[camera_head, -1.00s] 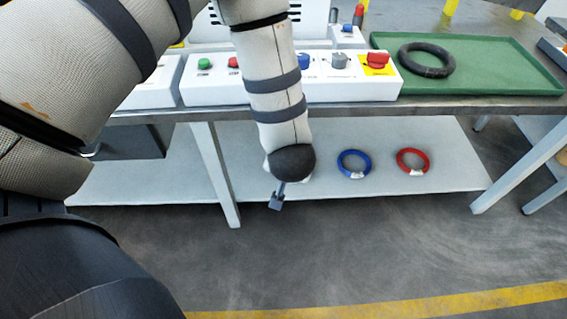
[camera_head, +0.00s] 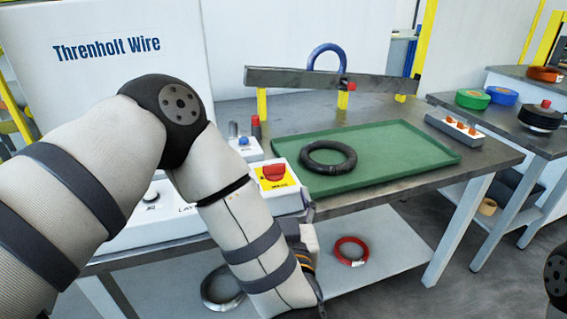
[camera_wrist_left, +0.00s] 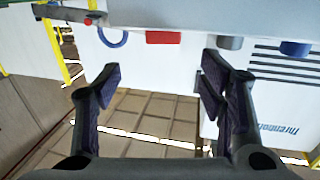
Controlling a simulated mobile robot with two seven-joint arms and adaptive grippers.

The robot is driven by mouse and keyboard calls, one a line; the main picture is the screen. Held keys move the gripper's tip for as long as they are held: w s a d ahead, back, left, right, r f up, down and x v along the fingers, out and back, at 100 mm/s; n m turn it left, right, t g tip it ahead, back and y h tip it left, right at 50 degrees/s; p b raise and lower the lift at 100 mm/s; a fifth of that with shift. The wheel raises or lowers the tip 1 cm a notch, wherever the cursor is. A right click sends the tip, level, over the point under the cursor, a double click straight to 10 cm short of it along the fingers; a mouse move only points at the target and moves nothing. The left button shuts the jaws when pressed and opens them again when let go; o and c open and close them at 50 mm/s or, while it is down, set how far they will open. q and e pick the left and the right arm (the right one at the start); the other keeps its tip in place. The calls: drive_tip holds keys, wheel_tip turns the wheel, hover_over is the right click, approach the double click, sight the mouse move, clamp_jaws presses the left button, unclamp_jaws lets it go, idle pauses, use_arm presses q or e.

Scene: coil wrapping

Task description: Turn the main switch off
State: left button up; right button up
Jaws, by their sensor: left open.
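The main switch is a red rotary knob (camera_head: 273,171) on a yellow plate at the right end of the white control box (camera_head: 288,201). In the left wrist view the red knob (camera_wrist_left: 163,37) shows upside down near the top, beyond the fingers. My left gripper (camera_wrist_left: 160,77) is open with nothing between its fingers, pointing toward the box and apart from the knob. In the head view my left forearm hides part of the box, and the left hand is mostly hidden just below its right end. My right gripper is out of view.
A green tray (camera_head: 420,151) with a black ring (camera_head: 328,158) lies right of the box. In the wrist view, a grey knob (camera_wrist_left: 230,43) and blue button (camera_wrist_left: 295,48) sit beside the switch. A red coil (camera_head: 351,251) lies on the lower shelf.

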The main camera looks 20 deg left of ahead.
sight(275, 166)
use_arm(q)
drive_tip(key=w, duration=0.1)
drive_tip(key=w+a+b, duration=0.1)
drive_tip(key=shift+w+a+f, duration=0.3)
drive_tip(key=x, duration=0.8)
drive_tip(key=shift+w+a+r+b, duration=0.1)
drive_tip(key=shift+w+r+b, duration=0.2)
drive_tip(key=shift+r+b, duration=0.1)
drive_tip(key=c, duration=1.2)
drive_tip(key=shift+o, duration=0.2)
drive_tip(key=shift+r+n+g+y, duration=0.1)
drive_tip(key=shift+n+g+y, duration=0.4)
drive_tip(key=shift+y, duration=0.4)
drive_tip(key=shift+n+g+y, duration=0.5)
drive_tip(key=shift+n+y, duration=0.4)
drive_tip(key=shift+y, duration=0.2)
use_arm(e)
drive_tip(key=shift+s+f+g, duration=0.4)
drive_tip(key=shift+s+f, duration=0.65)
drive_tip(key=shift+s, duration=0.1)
use_arm(q)
drive_tip(key=o, duration=1.2)
drive_tip(key=shift+c, duration=0.2)
